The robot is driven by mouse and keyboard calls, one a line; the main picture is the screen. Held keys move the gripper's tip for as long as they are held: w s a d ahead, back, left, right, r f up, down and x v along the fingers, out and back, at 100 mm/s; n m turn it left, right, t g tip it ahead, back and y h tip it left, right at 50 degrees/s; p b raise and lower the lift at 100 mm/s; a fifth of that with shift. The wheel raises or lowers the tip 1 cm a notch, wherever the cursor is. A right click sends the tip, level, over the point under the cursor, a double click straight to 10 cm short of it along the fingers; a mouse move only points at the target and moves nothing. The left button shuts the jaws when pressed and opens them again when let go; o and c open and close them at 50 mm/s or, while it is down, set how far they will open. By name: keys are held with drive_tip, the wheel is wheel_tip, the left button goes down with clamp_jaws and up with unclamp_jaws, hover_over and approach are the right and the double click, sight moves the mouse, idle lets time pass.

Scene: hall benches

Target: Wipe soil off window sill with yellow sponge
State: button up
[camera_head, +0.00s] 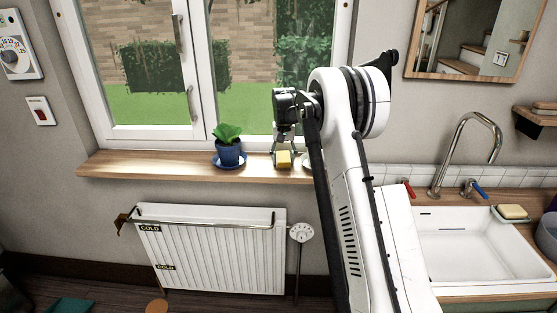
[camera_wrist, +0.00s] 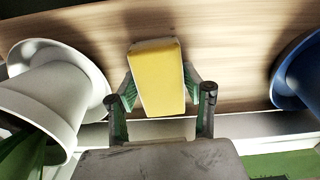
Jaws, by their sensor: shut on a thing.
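The yellow sponge (camera_head: 283,159) is held in my gripper (camera_head: 283,152) at the wooden window sill (camera_head: 130,163), right of the blue pot. In the wrist view the sponge (camera_wrist: 156,72) sits between the two green-padded fingers of my gripper (camera_wrist: 160,88), over the sill wood (camera_wrist: 225,45). I cannot tell whether the sponge touches the sill. No soil can be made out on the visible sill; part of the sill is hidden behind my arm and the sponge.
A blue pot (camera_head: 229,153) with a green plant stands on a blue saucer left of my gripper. A white pot (camera_wrist: 50,90) stands on the other side, mostly hidden by my arm in the head view. Window frame (camera_head: 195,70) behind, radiator (camera_head: 215,250) below, sink (camera_head: 475,250) right.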

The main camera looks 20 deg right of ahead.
sight(289, 161)
drive_tip(key=shift+s+d, duration=0.3)
drive_tip(key=shift+d, duration=0.25)
drive_tip(key=shift+s+d, duration=0.25)
drive_tip(key=shift+d, duration=0.25)
drive_tip(key=shift+s+a+b, duration=0.25)
drive_tip(key=shift+s+a, duration=0.1)
drive_tip(key=shift+s, duration=0.25)
drive_tip(key=shift+s+a+b, duration=0.25)
drive_tip(key=shift+s+a, duration=0.1)
drive_tip(key=shift+s, duration=0.2)
drive_tip(key=shift+w+a+f, duration=0.1)
drive_tip(key=shift+w+a, duration=0.3)
drive_tip(key=shift+a, duration=0.35)
drive_tip(key=shift+w+a+r, duration=0.1)
drive_tip(key=shift+w+a, duration=0.25)
drive_tip(key=shift+a, duration=0.4)
drive_tip(key=shift+w+a+f, duration=0.1)
drive_tip(key=shift+w+a, duration=0.3)
drive_tip(key=shift+a, duration=0.35)
drive_tip(key=shift+w+a+b, duration=0.15)
drive_tip(key=shift+w+a, duration=0.4)
drive_tip(key=shift+a, duration=0.5)
drive_tip(key=shift+w+a+b, duration=0.1)
drive_tip(key=shift+w+a, duration=0.45)
drive_tip(key=shift+a, duration=0.45)
drive_tip(key=shift+w+a+b, duration=0.15)
drive_tip(key=shift+w+a, duration=0.4)
drive_tip(key=shift+a, duration=0.5)
drive_tip(key=shift+s+d, duration=0.1)
